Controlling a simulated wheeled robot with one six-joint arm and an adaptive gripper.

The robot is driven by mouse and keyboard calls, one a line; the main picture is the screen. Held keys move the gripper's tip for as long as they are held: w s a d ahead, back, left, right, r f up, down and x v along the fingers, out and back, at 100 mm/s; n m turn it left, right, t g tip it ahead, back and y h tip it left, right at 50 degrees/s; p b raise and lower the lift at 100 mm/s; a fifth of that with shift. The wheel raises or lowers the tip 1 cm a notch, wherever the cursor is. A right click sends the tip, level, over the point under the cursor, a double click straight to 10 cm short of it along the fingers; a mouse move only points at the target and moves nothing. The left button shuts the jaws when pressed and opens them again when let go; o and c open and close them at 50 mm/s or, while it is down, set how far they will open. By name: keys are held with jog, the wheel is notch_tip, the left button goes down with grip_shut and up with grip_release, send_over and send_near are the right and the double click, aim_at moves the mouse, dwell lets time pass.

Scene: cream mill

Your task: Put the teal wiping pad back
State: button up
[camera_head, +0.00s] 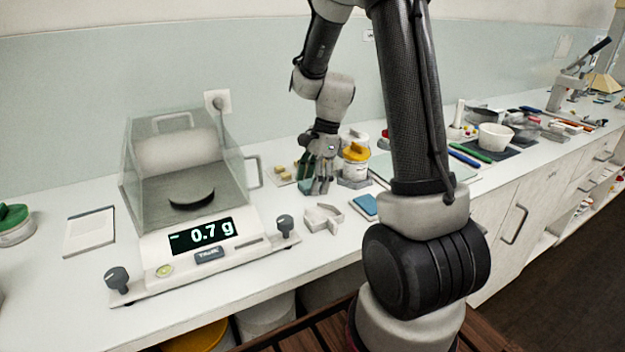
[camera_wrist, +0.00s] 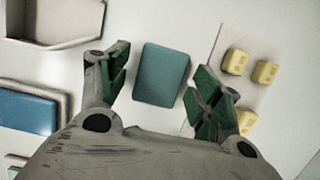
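The teal wiping pad (camera_wrist: 162,74) is a rounded rectangle in the wrist view, apparently lying flat on the white counter. My gripper (camera_wrist: 163,88) is open, with one green-padded finger on each side of the pad and visible gaps between. The fingers do not grip it. How far the fingertips are above the counter is hard to tell.
A blue block (camera_head: 365,205) and a grey angular tray (camera_head: 323,218) lie close by. Yellow cubes (camera_wrist: 235,61) sit on a pale card right of the pad.

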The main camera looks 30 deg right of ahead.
jog(key=v, duration=1.2)
jog(key=s+a+r+n+t+h, duration=0.1)
jog(key=s+r+n+t, duration=0.1)
jog(key=s+n, duration=0.7)
jog(key=s+a+r+n+t+h, duration=0.1)
jog(key=s+r+n+t+h, duration=0.1)
jog(key=s+r+n, duration=0.3)
jog(key=s+n, duration=0.4)
jog(key=s, duration=0.3)
jog(key=shift+s+a, duration=0.2)
jog(key=shift+s, duration=0.15)
jog(key=shift+r, duration=0.15)
jog(key=shift+c, duration=0.2)
